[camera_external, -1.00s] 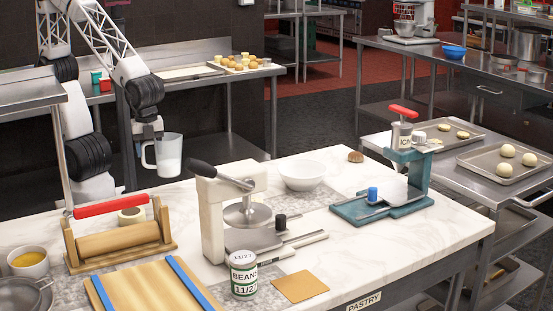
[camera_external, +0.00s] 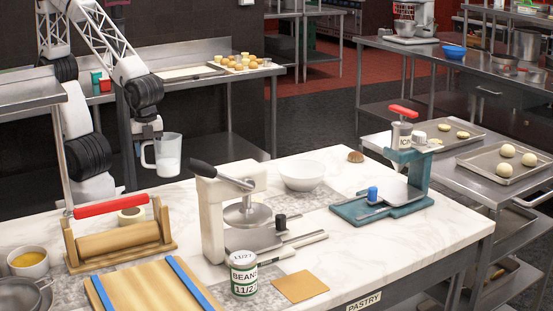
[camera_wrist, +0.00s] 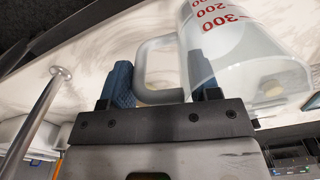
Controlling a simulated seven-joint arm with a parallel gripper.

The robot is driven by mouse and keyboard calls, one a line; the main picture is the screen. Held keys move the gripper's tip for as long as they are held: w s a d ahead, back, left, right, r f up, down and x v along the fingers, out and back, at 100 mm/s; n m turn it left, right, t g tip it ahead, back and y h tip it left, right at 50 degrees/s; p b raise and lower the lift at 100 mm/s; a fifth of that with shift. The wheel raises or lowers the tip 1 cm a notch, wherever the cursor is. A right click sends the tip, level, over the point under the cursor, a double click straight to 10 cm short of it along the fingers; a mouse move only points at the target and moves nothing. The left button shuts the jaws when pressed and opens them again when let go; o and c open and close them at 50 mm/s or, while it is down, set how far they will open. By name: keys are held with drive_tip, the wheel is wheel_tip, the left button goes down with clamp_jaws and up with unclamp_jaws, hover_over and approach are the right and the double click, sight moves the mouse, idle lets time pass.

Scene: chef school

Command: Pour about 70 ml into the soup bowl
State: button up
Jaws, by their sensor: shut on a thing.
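A clear measuring jug (camera_external: 168,153) with a pale handle hangs upright above the left back part of the marble table. Pale contents show in its lower part. In the wrist view the jug (camera_wrist: 235,60) has red marks including 200 and 300. My gripper (camera_wrist: 162,92) is shut on the jug's handle, with blue fingers on both sides of it; it also shows in the external view (camera_external: 150,138). A white bowl (camera_external: 302,176), likely the soup bowl, stands on the table to the right of the jug, well apart from it. I cannot see inside it clearly.
A cream press (camera_external: 212,215) with a dark lever stands between the jug and the bowl, nearer the camera. A wooden roller frame with a red bar (camera_external: 110,208) stands at left. A teal press (camera_external: 407,170) is right of the bowl. A beans can (camera_external: 243,274) stands in front.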

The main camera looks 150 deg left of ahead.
drive_tip(key=w+a+r+m, duration=0.15)
drive_tip(key=w+a, duration=0.35)
drive_tip(key=a, duration=0.7)
drive_tip(key=w+a+r+m, duration=0.1)
drive_tip(key=w+a+m, duration=0.25)
drive_tip(key=a, duration=0.75)
drive_tip(key=w+a+r+m, duration=0.15)
drive_tip(key=w+a, duration=0.45)
drive_tip(key=a, duration=0.6)
drive_tip(key=s+a+f+m, duration=0.1)
drive_tip(key=a+f+m, duration=0.15)
drive_tip(key=a, duration=1.35)
drive_tip(key=s+f, duration=0.4)
drive_tip(key=f, duration=0.1)
drive_tip(key=shift+s+d, duration=0.25)
drive_tip(key=shift+d, duration=0.1)
drive_tip(key=shift+w+d+r, duration=0.1)
drive_tip(key=shift+d, duration=0.05)
